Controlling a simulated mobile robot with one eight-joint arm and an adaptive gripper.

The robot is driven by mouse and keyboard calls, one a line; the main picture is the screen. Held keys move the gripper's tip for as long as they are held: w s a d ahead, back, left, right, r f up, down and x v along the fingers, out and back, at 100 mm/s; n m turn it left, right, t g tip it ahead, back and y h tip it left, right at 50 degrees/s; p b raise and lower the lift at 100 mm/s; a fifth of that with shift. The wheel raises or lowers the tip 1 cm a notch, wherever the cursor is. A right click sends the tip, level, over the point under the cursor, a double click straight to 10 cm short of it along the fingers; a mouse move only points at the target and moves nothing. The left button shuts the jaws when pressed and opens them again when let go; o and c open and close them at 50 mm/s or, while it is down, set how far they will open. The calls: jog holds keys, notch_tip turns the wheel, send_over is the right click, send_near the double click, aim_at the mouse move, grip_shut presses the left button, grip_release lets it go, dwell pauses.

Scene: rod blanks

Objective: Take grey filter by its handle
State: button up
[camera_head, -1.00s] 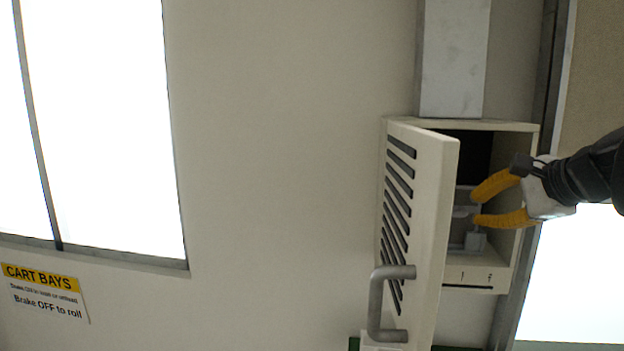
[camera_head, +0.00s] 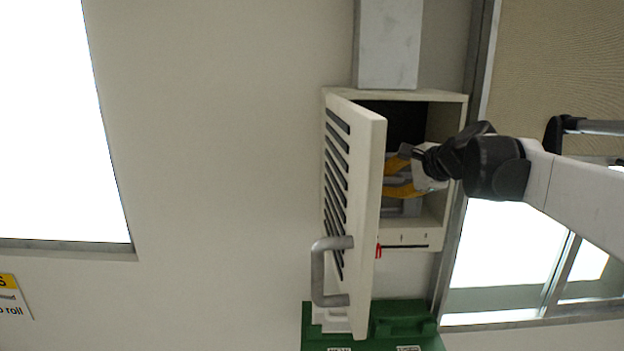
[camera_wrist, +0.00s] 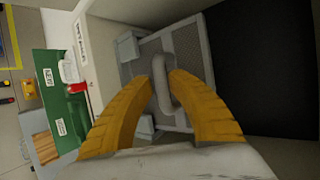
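The grey filter (camera_wrist: 192,46) sits inside a wall cabinet, with a mesh-like face and a grey loop handle (camera_wrist: 166,92). In the wrist view my gripper (camera_wrist: 168,74) has its yellow fingers on either side of this handle, with the tips close together. The handle shows between the fingers; I cannot tell whether they press on it. In the head view my gripper (camera_head: 394,177) reaches into the cabinet from the right, its tips partly hidden by the door. The filter is mostly hidden there.
The cabinet (camera_head: 445,120) has its slotted door (camera_head: 360,200) with a grey handle (camera_head: 318,275) swung open at the left. A green container (camera_head: 400,318) stands below. A grey duct (camera_head: 388,45) runs above. A red item (camera_wrist: 77,87) shows beside the cabinet.

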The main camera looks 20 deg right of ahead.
jog(key=shift+s, duration=0.15)
grip_shut()
jog(key=shift+r, duration=0.1)
